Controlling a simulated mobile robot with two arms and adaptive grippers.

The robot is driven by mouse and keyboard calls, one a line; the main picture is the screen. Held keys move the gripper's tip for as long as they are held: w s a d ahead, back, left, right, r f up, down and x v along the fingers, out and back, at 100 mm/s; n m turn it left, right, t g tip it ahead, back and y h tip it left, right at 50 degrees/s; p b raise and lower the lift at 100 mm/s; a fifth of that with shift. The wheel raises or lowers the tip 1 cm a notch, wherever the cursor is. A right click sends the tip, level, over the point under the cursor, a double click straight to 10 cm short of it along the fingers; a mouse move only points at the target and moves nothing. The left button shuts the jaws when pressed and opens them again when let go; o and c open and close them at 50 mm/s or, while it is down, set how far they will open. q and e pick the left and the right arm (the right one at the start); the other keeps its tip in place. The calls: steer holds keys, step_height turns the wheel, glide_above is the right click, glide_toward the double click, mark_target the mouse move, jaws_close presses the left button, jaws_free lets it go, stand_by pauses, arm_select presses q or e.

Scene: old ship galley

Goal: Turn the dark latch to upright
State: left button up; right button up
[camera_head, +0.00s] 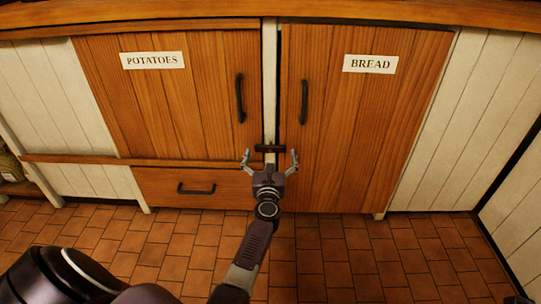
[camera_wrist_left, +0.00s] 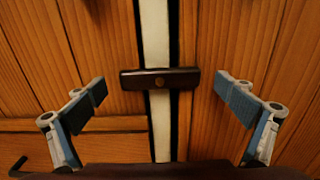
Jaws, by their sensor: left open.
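The dark latch (camera_head: 269,148) is a short bar lying level across the pale post (camera_head: 269,80) between the two cupboard doors. My left gripper (camera_head: 270,160) is open in front of the latch. Its fingers (camera_wrist_left: 168,105) stand wide apart, one to each side of the bar, with a gap at both ends and nothing between them but the latch's span. My right gripper is not in view.
The potatoes door (camera_head: 180,100) on the left and the bread door (camera_head: 365,120) on the right are shut, each with a dark vertical handle. A drawer (camera_head: 165,185) sits below the potatoes door. The tiled floor (camera_head: 360,250) at the right is clear.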

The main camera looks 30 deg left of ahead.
arm_select(q)
steer(key=shift+w, duration=0.1)
steer(key=c, duration=0.9)
steer(key=shift+r, duration=0.2)
steer(key=c, duration=0.4)
steer(key=shift+a+r, duration=0.1)
steer(key=shift+c, duration=0.3)
